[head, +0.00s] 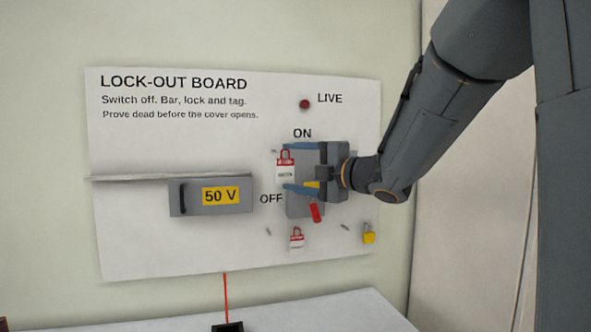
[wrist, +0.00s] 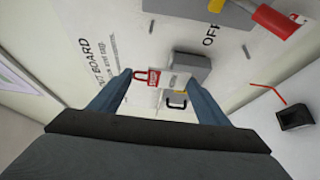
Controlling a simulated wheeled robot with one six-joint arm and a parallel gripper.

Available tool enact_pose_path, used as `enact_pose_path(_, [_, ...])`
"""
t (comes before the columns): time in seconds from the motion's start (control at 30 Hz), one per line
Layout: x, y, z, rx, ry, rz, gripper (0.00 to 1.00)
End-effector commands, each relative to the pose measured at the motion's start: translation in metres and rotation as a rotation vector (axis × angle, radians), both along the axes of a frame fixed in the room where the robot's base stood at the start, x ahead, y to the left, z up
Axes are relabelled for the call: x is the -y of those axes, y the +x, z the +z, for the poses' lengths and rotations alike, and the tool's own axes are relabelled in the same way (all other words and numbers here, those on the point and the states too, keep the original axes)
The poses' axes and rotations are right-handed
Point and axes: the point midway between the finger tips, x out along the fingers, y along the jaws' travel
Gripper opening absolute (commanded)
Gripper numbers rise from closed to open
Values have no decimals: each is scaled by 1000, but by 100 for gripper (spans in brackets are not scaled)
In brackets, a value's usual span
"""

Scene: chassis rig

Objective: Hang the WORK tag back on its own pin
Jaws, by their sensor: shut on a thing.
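A white tag with a red padlock-shaped top (head: 285,172) is held upright in front of the board, left of the grey switch box (head: 304,205). Its print is too small to read surely. My gripper (head: 285,167) is shut on it, one blue finger at its top and one at its bottom. The tag shows between the fingers in the wrist view (wrist: 153,78). A second red and white tag (head: 297,238) hangs lower on the board, its print unreadable. Small bare pins show at the lower left (head: 268,231) and lower right (head: 345,227).
The lock-out board (head: 130,240) carries a grey 50 V cover (head: 240,207) under a rail (head: 140,178). A red handle (head: 315,212) sticks out below the switch. A yellow padlock (head: 369,233) hangs at the right. A black box (head: 228,327) with a red lead stands below.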

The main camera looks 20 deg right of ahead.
Motion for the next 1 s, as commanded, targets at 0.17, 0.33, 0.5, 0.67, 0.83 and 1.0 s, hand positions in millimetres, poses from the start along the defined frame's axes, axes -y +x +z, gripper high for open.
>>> enact_pose_path(0.17, [0, 8, 0, -1, 1, 1, 49])
enact_pose_path(0.33, [-1, 16, 1, 1, 1, 1, 49])
enact_pose_path(0.5, [-1, 24, 0, 0, 0, 1, 49])
enact_pose_path(0.67, [0, 31, 1, 1, 1, 1, 49])
enact_pose_path(0.83, [0, 39, 1, 0, 0, 0, 49])
enact_pose_path(1.0, [0, 46, 1, 0, 0, 0, 49])
